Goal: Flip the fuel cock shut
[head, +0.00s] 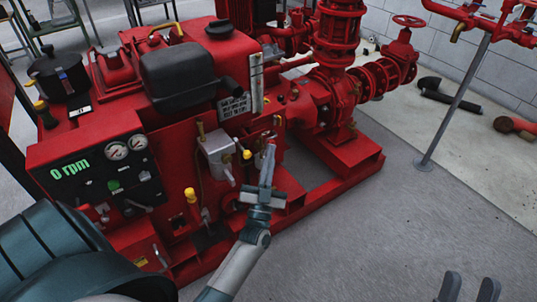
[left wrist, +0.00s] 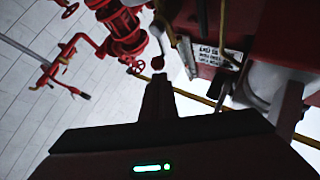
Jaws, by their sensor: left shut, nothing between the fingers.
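My left gripper (head: 268,158) is shut and empty, its fingers pointing at the front side of the red pumpset, right of a grey box (head: 217,152) with a yellow knob (head: 246,154). In the left wrist view my left gripper's dark fingers (left wrist: 159,88) end just below a small red ball knob (left wrist: 158,62) on a grey lever, which looks like the fuel cock's handle. I cannot tell whether they touch. In the head view the fingers largely hide that spot. My right gripper (head: 468,288) shows at the bottom right, fingers apart and empty.
The control panel (head: 95,165) reads 0 rpm. Red pump piping (head: 340,60) stands behind and right of my left gripper. A thin yellow line (left wrist: 195,97) runs close by the fingers. A grey post (head: 455,105) stands at right; the floor (head: 400,230) in front is clear.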

